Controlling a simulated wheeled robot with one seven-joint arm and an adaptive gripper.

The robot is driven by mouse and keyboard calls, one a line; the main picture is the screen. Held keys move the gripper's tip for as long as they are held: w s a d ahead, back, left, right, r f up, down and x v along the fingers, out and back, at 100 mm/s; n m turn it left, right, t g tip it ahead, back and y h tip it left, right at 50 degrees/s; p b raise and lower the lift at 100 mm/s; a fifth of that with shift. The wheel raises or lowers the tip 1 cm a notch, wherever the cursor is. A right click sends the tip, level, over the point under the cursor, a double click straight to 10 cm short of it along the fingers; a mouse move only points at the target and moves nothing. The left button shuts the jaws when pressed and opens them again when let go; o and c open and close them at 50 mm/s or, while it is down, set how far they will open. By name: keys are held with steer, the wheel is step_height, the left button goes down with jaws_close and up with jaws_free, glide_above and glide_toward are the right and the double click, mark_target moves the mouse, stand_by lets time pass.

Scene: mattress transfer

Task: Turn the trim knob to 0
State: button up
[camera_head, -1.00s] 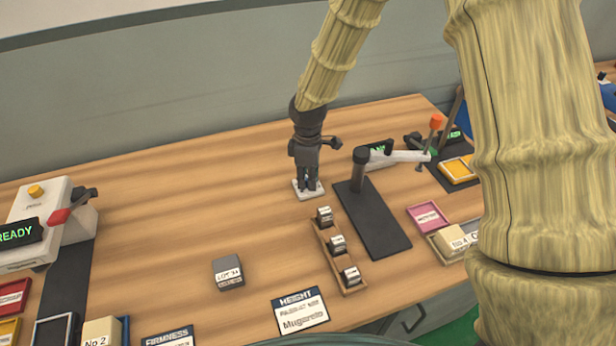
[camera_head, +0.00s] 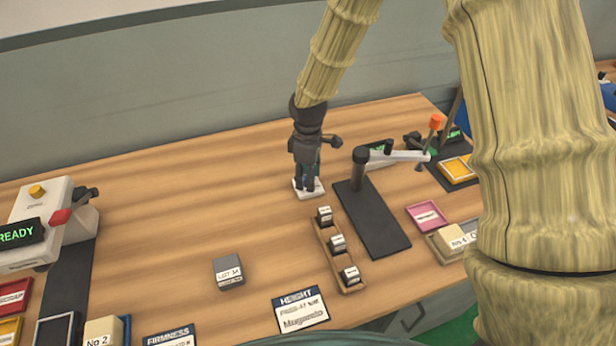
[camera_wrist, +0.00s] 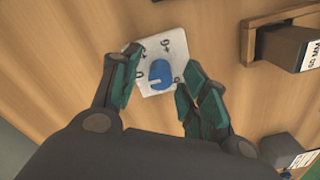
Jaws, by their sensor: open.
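The trim knob (camera_wrist: 161,74) is a blue round knob on a small white plate (camera_wrist: 172,44) with dark marks around it, seen in the wrist view. The marks are too small to read surely, so I cannot tell the knob's setting. In the head view the plate (camera_head: 311,194) lies on the bench with my gripper (camera_head: 307,186) right over it, hiding the knob. In the wrist view my gripper (camera_wrist: 150,97) is open, its two green-padded fingers on either side of the knob, with the knob between and a little beyond the fingertips.
A wooden rack (camera_head: 322,252) with dark labelled blocks stands just right and in front of the plate. A black-based gauge (camera_head: 378,232) with a white arm is to the right. A grey lot block (camera_head: 228,270) lies front left. The bench left of the plate is clear.

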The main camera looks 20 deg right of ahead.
step_height(320, 180, up, 11)
steer(key=shift+r, duration=0.15)
stand_by(0.4)
